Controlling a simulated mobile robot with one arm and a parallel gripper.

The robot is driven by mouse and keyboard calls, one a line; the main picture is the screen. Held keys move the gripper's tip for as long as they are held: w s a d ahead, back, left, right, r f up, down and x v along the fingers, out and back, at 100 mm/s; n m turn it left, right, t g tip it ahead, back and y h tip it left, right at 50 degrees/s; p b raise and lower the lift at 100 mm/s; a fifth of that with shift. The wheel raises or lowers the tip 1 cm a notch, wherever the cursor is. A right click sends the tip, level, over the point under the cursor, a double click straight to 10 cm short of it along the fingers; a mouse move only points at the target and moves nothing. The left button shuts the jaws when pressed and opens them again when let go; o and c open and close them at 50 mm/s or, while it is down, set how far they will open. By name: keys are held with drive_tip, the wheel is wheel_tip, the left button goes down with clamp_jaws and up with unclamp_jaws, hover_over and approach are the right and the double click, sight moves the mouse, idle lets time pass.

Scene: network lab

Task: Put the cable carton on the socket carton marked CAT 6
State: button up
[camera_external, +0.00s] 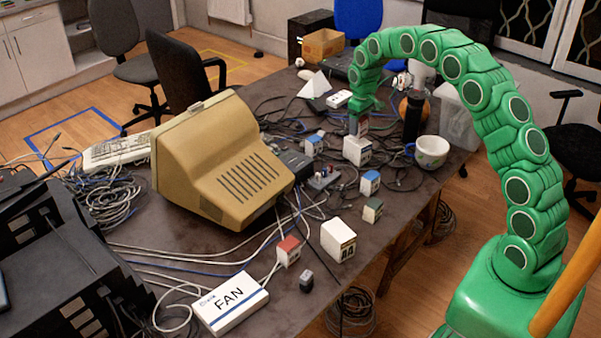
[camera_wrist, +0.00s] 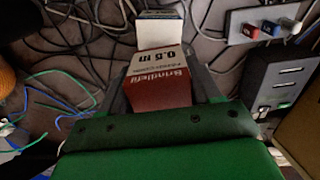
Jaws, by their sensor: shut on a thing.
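My gripper (camera_external: 357,122) is shut on the cable carton (camera_wrist: 163,80), a red and white box reading "Brindlefit 0.5 m". Its fingers stand on both sides of it in the wrist view. In the external view, the held carton is mostly hidden by the fingers, just above a white carton (camera_external: 357,151) on the table. I cannot tell whether the two touch. No CAT 6 mark is readable. In the wrist view, a white box with a blue edge (camera_wrist: 160,20) shows beyond the held carton.
A beige monitor (camera_external: 215,165) stands left. Loose cables surround everything.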

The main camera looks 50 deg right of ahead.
drive_tip(key=shift+f, duration=0.95)
drive_tip(key=shift+f, duration=0.15)
drive_tip(key=o, duration=1.2)
